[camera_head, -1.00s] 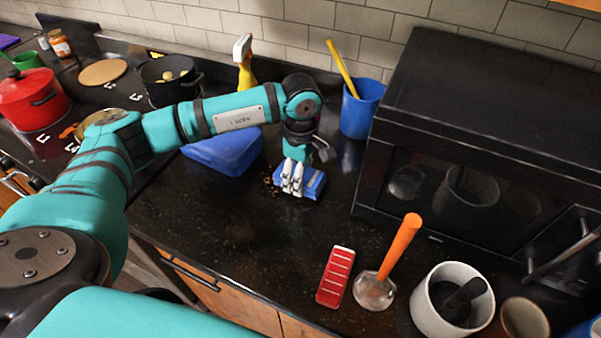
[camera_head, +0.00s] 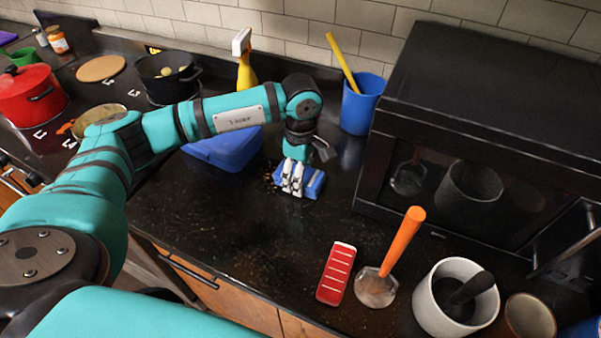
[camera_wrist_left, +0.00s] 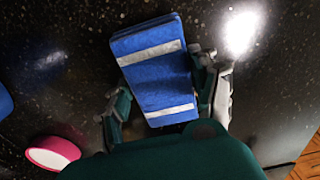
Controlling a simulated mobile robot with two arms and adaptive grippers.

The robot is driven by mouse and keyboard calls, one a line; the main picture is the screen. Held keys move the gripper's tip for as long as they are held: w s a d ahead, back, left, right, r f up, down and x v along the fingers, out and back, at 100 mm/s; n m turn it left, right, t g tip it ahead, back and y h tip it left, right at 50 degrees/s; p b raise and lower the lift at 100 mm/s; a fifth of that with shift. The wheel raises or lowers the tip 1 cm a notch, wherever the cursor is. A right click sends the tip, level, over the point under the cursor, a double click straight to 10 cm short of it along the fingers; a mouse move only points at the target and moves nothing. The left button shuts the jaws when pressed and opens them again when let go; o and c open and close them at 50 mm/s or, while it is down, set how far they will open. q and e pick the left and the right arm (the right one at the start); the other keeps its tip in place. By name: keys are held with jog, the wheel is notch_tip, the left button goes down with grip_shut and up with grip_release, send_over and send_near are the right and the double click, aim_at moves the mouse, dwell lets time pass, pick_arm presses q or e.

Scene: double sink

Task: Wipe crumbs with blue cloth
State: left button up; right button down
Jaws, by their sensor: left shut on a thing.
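My left gripper (camera_head: 292,178) points down at the dark counter and is shut on the blue cloth (camera_head: 314,184), a folded blue block with white stripes. In the left wrist view the cloth (camera_wrist_left: 159,70) sits between the two fingers of the gripper (camera_wrist_left: 166,100). It appears to lie on or just above the counter. Small brown crumbs (camera_head: 270,180) lie on the counter just left of the cloth in the head view. I cannot make out crumbs in the wrist view. My right gripper is not in view.
A blue box (camera_head: 225,150) stands left of the gripper, and a blue cup (camera_head: 361,105) behind it. A black microwave (camera_head: 480,130) fills the right. The counter's front middle is clear.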

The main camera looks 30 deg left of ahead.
aim_at(258, 168)
pick_arm(q)
jog(key=shift+f, duration=0.25)
jog(key=shift+a, duration=0.1)
jog(key=shift+s+a+r+b, duration=0.15)
jog(key=shift+a+b, duration=0.55)
jog(key=shift+a, duration=1.25)
jog(key=shift+a+f+b, duration=0.2)
jog(key=shift+a+b, duration=0.5)
jog(key=shift+a, duration=1.1)
jog(key=shift+s+a+r+b, duration=0.15)
jog(key=shift+a+b, duration=0.4)
jog(key=shift+a, duration=1.4)
jog(key=shift+c, duration=0.4)
jog(key=shift+d, duration=0.15)
